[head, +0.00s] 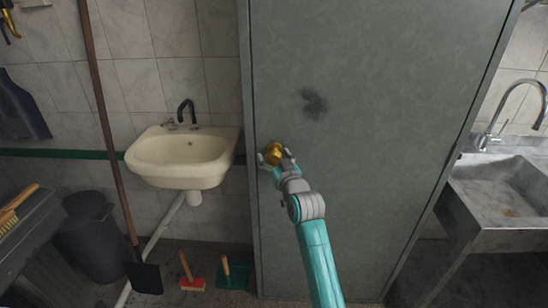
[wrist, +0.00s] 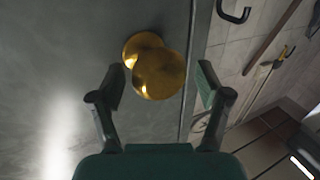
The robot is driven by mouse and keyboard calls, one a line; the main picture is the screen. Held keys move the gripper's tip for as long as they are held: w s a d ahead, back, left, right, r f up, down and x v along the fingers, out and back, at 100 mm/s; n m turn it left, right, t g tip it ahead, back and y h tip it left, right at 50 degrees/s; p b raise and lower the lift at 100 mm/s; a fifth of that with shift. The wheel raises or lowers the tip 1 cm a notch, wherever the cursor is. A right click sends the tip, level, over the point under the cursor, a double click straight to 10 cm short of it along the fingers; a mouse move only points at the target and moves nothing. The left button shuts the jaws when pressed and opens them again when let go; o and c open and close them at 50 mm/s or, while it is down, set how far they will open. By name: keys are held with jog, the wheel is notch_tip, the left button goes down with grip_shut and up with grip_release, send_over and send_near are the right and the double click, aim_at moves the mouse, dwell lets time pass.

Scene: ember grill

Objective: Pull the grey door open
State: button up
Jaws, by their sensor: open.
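The grey door (head: 365,110) stands shut in its frame in the middle of the head view, with a dark smudge on its upper part. Its brass knob (head: 273,153) is near the door's left edge. My gripper (head: 270,158) is at the knob, and my arm partly covers the door below it. In the wrist view the round knob (wrist: 160,73) lies between the two fingers of my open gripper (wrist: 162,86), with a gap showing on each side. The door surface (wrist: 60,70) fills the left of that view.
A cream washbasin (head: 182,155) is on the tiled wall left of the door. A shovel (head: 143,275), a dark bin (head: 88,235) and small brushes (head: 190,275) stand on the floor there. A stone sink (head: 505,185) is at the right.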

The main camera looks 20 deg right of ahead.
jog(key=shift+w, duration=0.2)
jog(key=shift+c, duration=0.2)
grip_shut()
jog(key=shift+s, duration=0.15)
